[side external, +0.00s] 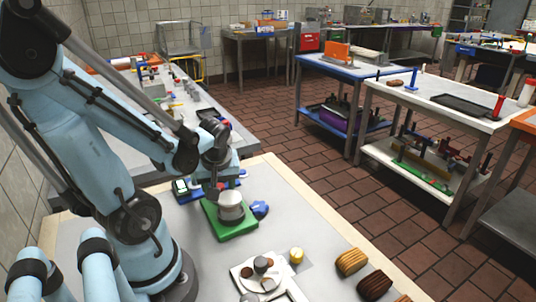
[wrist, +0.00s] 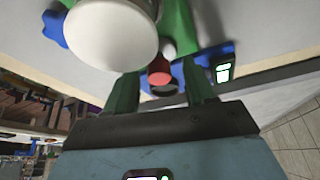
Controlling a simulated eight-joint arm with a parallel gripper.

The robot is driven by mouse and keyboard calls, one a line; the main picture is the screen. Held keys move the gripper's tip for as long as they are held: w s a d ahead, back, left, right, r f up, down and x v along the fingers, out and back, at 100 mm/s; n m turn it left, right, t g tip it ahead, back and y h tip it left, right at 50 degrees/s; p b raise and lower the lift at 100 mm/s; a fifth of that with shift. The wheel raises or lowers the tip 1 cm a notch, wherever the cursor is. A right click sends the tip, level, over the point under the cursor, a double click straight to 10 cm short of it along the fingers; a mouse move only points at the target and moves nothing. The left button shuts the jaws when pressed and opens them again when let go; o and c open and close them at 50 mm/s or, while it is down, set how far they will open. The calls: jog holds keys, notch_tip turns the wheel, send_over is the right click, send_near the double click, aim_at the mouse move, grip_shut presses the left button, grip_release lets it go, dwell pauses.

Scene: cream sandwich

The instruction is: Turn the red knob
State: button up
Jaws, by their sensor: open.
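The red knob (wrist: 160,69) shows in the wrist view as a small red cylinder with a dark ring below it, beside a blue part. My gripper (wrist: 163,82) is open, with one dark green finger on each side of the knob. I cannot tell whether the fingers touch it. In the side view my gripper (side external: 213,188) points down just behind a white and metal pot (side external: 231,207) on a green base (side external: 226,228). I cannot make out the red knob there. The pot's round white top (wrist: 112,34) fills the upper left of the wrist view.
A blue part with a lit display (wrist: 224,70) is right of the knob. A blue lobed piece (side external: 260,209) stands beside the pot. A white plate (side external: 248,271) with brown pieces, a yellow cup (side external: 296,255) and several brown pastries (side external: 352,262) occupy the table's front.

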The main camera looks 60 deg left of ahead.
jog(key=shift+w+v, duration=0.6)
jog(key=shift+v, duration=5.5)
jog(key=n+g+h, duration=0.1)
jog(key=n+h, duration=0.3)
jog(key=n, duration=0.2)
send_over(219, 185)
jog(key=shift+r, duration=0.5)
jog(key=shift+n, duration=0.3)
jog(key=shift+f+n, duration=1.15)
jog(key=shift+f, duration=0.85)
jog(key=shift+f+n, duration=1.1)
jog(key=shift+f, duration=0.9)
jog(key=shift+f+n, duration=1.15)
jog(key=shift+f, duration=0.85)
jog(key=shift+d, duration=0.1)
